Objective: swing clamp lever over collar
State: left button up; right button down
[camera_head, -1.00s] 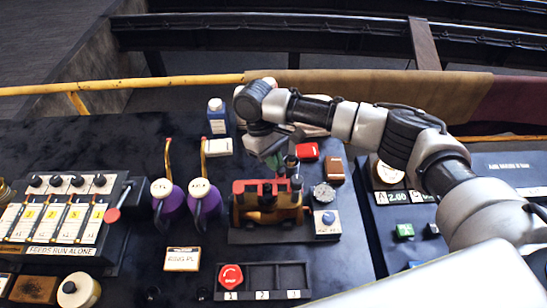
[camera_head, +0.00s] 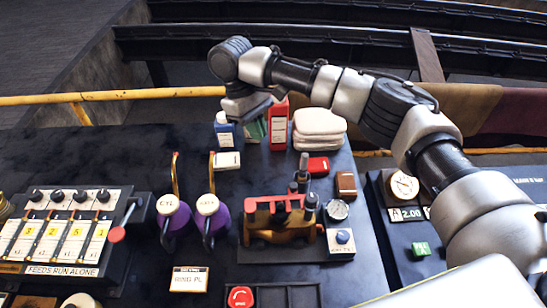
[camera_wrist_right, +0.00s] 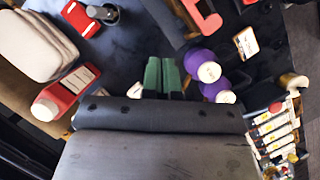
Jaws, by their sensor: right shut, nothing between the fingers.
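A small brass-coloured engine (camera_head: 285,222) with a red frame (camera_head: 272,203) on top stands on a dark base at the centre right in the head view. Dark upright cylinders (camera_head: 304,172) rise at its right end. I cannot tell which part is the clamp lever or which the collar. The red frame partly shows at the top in the right wrist view (camera_wrist_right: 203,18). My right gripper (camera_head: 256,131) is shut and empty, beyond the engine and apart from it, near the bottles. Its green fingers are together in the right wrist view (camera_wrist_right: 163,76). My left gripper is out of view.
Two purple oil cans (camera_head: 174,218) (camera_head: 212,215) stand left of the engine.

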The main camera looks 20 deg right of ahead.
aim_at(280, 198)
pick_arm(q)
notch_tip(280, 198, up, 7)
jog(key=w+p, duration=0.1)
jog(key=p, duration=0.6)
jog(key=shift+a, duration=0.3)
pick_arm(e)
jog(key=s+d+f, duration=0.4)
jog(key=s+f, duration=0.2)
jog(key=f, duration=0.3)
jog(key=shift+s+d+f, duration=0.15)
jog(key=shift+d+f, duration=0.05)
jog(key=shift+f, duration=0.05)
